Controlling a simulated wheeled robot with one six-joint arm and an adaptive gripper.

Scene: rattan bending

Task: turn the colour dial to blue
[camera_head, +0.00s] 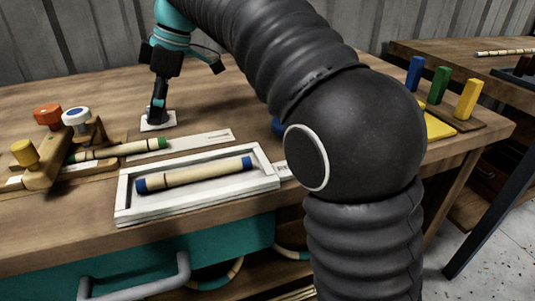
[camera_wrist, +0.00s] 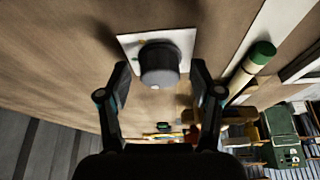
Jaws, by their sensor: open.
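The dial shows in the wrist view as a dark grey round knob (camera_wrist: 159,66) on a square white plate (camera_wrist: 127,42). In the head view the white plate (camera_head: 146,126) lies on the workbench at the back left, and my gripper covers the knob. My gripper (camera_head: 157,113) points down over the plate. In the wrist view my gripper (camera_wrist: 160,74) is open, with one finger on each side of the knob and visible gaps between.
A white tray (camera_head: 125,200) holds a blue-ended rattan stick (camera_head: 195,176). A wooden clamp fixture with coloured knobs (camera_head: 47,160) and a green-ended stick (camera_head: 110,151) stand left. Blue, green and yellow blocks (camera_head: 439,85) stand far right. Bench space behind the plate is clear.

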